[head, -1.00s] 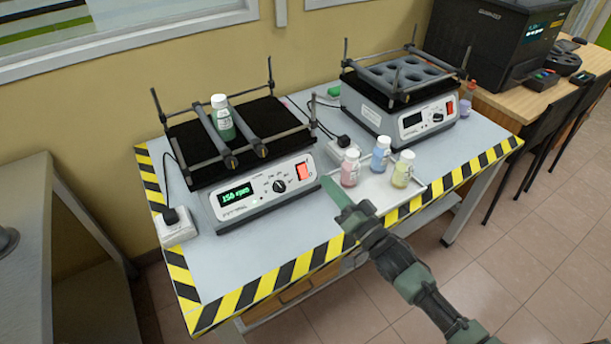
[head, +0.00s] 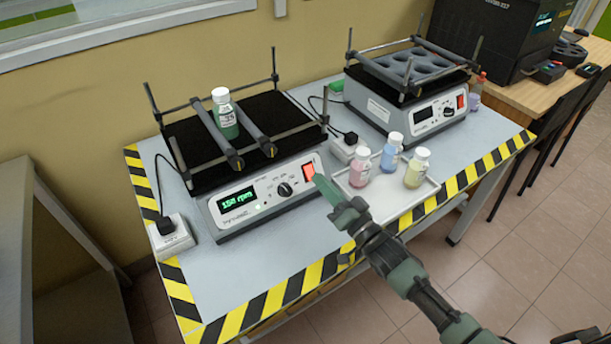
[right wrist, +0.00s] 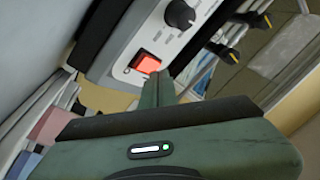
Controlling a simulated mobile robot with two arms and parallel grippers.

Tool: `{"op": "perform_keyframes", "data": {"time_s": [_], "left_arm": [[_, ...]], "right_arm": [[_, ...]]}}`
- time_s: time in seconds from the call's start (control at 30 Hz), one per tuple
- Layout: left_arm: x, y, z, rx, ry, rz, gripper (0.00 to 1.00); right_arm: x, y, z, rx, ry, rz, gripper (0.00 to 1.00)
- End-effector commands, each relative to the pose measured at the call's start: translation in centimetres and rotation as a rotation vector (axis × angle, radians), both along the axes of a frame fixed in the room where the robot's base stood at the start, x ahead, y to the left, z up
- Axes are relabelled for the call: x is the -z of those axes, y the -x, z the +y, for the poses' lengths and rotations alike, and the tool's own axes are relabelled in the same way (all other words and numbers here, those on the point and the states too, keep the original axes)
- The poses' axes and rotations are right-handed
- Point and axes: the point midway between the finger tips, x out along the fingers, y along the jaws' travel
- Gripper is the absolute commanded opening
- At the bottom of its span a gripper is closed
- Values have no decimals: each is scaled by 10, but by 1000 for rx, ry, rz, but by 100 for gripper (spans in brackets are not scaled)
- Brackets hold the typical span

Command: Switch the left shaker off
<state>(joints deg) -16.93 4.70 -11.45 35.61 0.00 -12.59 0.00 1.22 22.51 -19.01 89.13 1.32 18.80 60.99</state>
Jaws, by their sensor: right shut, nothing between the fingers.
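The left shaker (head: 267,213) stands on the table with its green display (head: 238,200) lit and reading about 150 rpm. Its red rocker switch (head: 309,172) is at the right end of the front panel and glows. A bottle with green liquid (head: 224,114) is held between the bars on its black platform. My right gripper (head: 320,182) is shut and empty, its tip just in front of the switch. In the right wrist view the lit switch (right wrist: 147,64) is beside the fingertips (right wrist: 160,76); I cannot tell whether they touch. My left gripper is not in view.
The right shaker (head: 420,110) stands behind with a dark display. A white tray (head: 385,200) with pink, blue and yellow bottles lies right of my gripper. Striped tape (head: 290,296) edges the table. A power adapter (head: 170,238) sits at the left.

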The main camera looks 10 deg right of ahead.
Motion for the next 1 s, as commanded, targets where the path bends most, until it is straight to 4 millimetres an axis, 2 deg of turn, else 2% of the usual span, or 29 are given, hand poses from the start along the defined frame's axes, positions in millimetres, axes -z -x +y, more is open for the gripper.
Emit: {"op": "perform_keyframes", "data": {"time_s": [0.1, 1.0], "left_arm": [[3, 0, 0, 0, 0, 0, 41], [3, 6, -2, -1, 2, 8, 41]], "right_arm": [[5, -1, 1, 1, 1, 0, 0], [4, -1, 1, 2, 1, 0, 0]]}}
